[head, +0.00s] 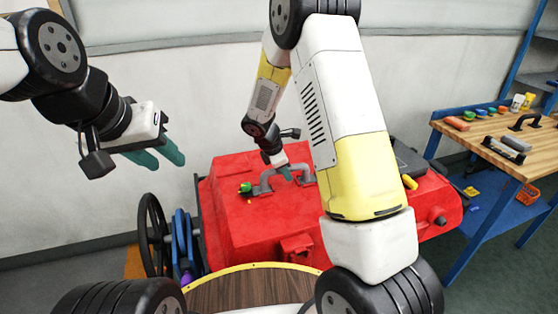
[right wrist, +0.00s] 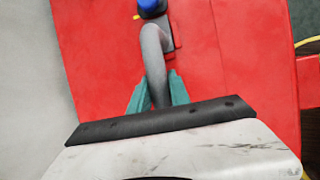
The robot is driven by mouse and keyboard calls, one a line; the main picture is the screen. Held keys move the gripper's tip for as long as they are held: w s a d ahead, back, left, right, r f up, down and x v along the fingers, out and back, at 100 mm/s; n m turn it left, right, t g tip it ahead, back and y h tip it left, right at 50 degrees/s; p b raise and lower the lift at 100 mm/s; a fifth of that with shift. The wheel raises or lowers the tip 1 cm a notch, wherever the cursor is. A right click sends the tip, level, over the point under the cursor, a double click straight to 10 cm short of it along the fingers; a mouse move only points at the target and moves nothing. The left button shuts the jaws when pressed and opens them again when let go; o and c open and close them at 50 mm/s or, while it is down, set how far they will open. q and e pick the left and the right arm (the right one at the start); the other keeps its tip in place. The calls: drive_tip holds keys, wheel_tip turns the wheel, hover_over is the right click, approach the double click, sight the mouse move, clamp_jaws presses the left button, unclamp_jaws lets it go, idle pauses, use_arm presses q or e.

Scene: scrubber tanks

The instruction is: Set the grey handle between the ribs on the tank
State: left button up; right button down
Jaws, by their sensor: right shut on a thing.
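The grey handle (head: 266,180) is a bent bar on top of the red tank (head: 240,225). My right gripper (head: 286,174) is shut on the handle's bar from above. In the right wrist view the teal fingers (right wrist: 158,92) close on both sides of the grey handle (right wrist: 154,60). One foot of the handle is at or just above the red top by a small grey strip; I cannot tell whether it touches. The ribs cannot be made out clearly. My left gripper (head: 158,158) hangs empty left of the tank, its teal fingers apart.
A green knob (head: 245,188) sits on the tank left of the handle. A blue knob (right wrist: 152,6) is close to the handle's far foot. A black handwheel (head: 152,232) stands left of the tank. A wooden workbench (head: 508,160) with small parts stands at right.

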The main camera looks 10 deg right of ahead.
idle(0.8)
drive_tip(key=c, duration=1.1)
unclamp_jaws()
drive_tip(key=shift+o, duration=0.3)
drive_tip(key=o, duration=0.4)
drive_tip(key=shift+v, duration=2.3)
drive_tip(key=shift+r, duration=0.1)
drive_tip(key=shift+r, duration=2.4)
